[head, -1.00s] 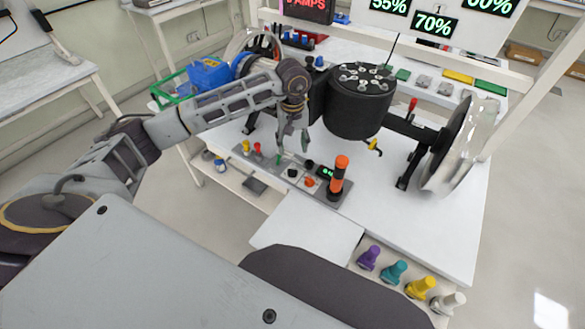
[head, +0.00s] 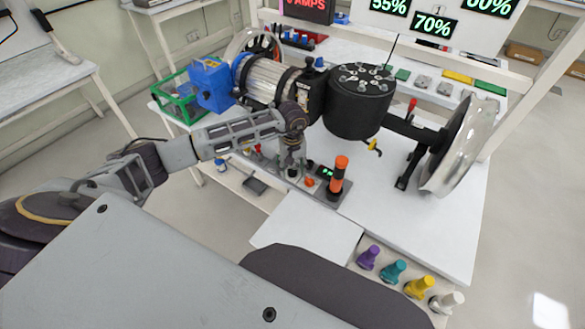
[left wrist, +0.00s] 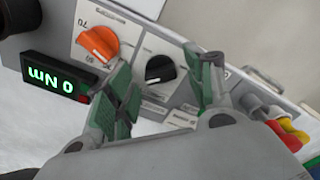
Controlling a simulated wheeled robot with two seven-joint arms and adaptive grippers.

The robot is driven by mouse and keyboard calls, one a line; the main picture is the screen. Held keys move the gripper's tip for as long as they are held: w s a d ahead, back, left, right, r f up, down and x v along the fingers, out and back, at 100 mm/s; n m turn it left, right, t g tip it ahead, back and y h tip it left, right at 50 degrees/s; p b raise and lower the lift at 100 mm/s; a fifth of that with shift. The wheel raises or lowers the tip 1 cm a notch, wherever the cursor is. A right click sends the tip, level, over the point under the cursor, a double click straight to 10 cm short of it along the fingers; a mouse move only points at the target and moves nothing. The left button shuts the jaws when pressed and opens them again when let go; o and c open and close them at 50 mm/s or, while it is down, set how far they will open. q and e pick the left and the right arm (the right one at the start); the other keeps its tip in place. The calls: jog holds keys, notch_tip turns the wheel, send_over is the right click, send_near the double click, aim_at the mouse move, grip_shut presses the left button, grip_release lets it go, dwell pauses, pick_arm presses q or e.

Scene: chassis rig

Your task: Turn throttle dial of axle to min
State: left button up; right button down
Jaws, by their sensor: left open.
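The control panel (head: 315,193) lies along the front edge of the white table. My left gripper (head: 291,167) is just above its middle part, pointing down. In the left wrist view a black dial (left wrist: 160,68) with a white pointer mark sits between the open fingers of the gripper (left wrist: 165,78). I cannot tell whether the fingers touch it. An orange dial (left wrist: 97,42) with a number scale is to the left, also seen in the head view (head: 310,182). The labels are too blurred to tell which dial is the throttle. My right gripper is out of view.
A green "0 Nm" display (left wrist: 55,77) is beside the dials. An orange and black handle (head: 337,175) stands upright right of them. The black cylindrical housing (head: 358,100) of the axle rises behind the panel. Red and yellow knobs (left wrist: 285,128) lie right in the wrist view.

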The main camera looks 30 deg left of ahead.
pick_arm(q)
jog(key=shift+f, duration=0.3)
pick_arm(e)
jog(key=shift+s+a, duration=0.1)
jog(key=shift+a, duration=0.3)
pick_arm(q)
jog(key=c, duration=1)
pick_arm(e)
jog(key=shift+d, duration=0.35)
